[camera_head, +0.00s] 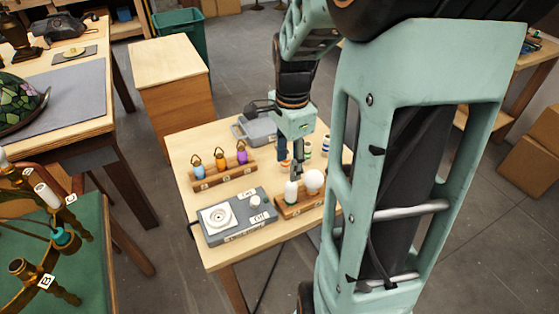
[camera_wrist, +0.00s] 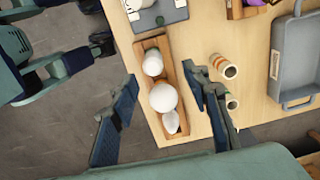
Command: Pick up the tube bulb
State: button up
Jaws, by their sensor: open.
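The tube bulb (camera_head: 291,191) is white with a green base and stands upright at the left end of a wooden bulb rack (camera_head: 292,212) in the head view. In the wrist view it is seen from above as a rounded white top (camera_wrist: 153,63). A round globe bulb (camera_head: 314,180) stands beside it and also shows in the wrist view (camera_wrist: 163,97). My gripper (camera_head: 296,174) is open and empty above the rack. In the wrist view its fingers (camera_wrist: 160,80) lie on either side of the rack. A third white bulb (camera_wrist: 170,122) is at the rack's other end.
A grey tester box (camera_head: 236,215) sits left of the rack. A second rack (camera_head: 224,178) with several coloured items is behind it. Small jars (camera_wrist: 222,65) stand close beside one finger, and a grey tray (camera_wrist: 297,60) lies beyond them.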

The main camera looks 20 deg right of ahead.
aim_at(291, 192)
jog(key=shift+s+d+f, duration=0.2)
jog(key=shift+s, duration=0.2)
notch_tip(291, 192, down, 11)
jog(key=shift+s+r, duration=0.1)
jog(key=shift+r, duration=0.1)
jog(key=c, duration=1.1)
jog(key=shift+r, duration=0.15)
